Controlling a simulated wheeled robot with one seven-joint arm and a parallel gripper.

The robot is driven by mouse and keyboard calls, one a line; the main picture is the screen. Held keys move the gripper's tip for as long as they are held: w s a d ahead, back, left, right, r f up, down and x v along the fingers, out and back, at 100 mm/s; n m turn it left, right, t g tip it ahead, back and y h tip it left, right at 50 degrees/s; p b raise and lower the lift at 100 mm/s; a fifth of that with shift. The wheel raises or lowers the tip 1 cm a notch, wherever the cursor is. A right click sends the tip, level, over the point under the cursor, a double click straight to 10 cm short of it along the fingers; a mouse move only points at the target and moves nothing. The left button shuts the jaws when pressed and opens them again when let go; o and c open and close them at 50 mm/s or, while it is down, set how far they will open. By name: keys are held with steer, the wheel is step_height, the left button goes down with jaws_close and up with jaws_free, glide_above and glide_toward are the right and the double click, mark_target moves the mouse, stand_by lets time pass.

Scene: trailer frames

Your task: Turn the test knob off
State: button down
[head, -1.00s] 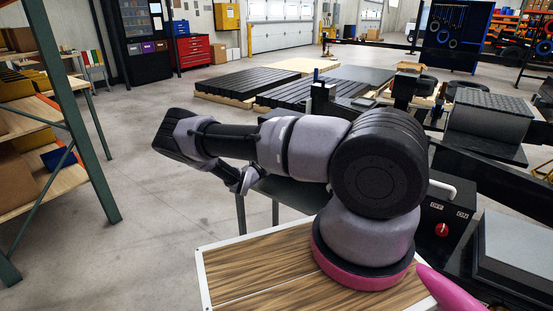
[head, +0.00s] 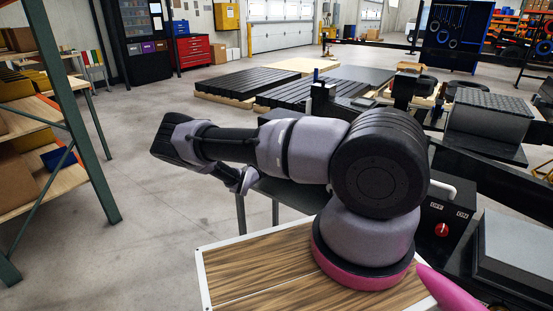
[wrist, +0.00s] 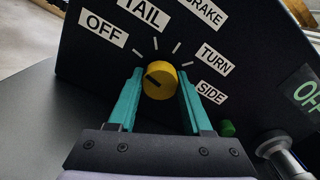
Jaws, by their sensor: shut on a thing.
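In the wrist view a round yellow knob (wrist: 161,86) sits on a black panel (wrist: 240,42). White labels reading OFF (wrist: 103,30), TAIL, BRAKE, TURN and SIDE fan around it, with white tick marks between. The dark mark on the knob's face lies on its left side, slanting toward the upper left. My gripper (wrist: 160,75) has its two teal fingers on either side of the knob, shut on it. I cannot make out the gripper's fingers or the yellow knob in the head view.
A green button (wrist: 227,128), a metal fitting (wrist: 272,146) and a green OFF label sit at the panel's right. In the head view a black box with a red knob (head: 441,230) stands right of my arm. A shelf rack (head: 70,130) stands left; open floor (head: 150,200) lies between.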

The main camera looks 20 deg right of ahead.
steer(key=shift+a+f, duration=0.1)
steer(key=shift+c, duration=1.6)
jaws_free()
steer(key=v, duration=1)
steer(key=shift+s+a, duration=0.25)
steer(key=shift+a, duration=0.05)
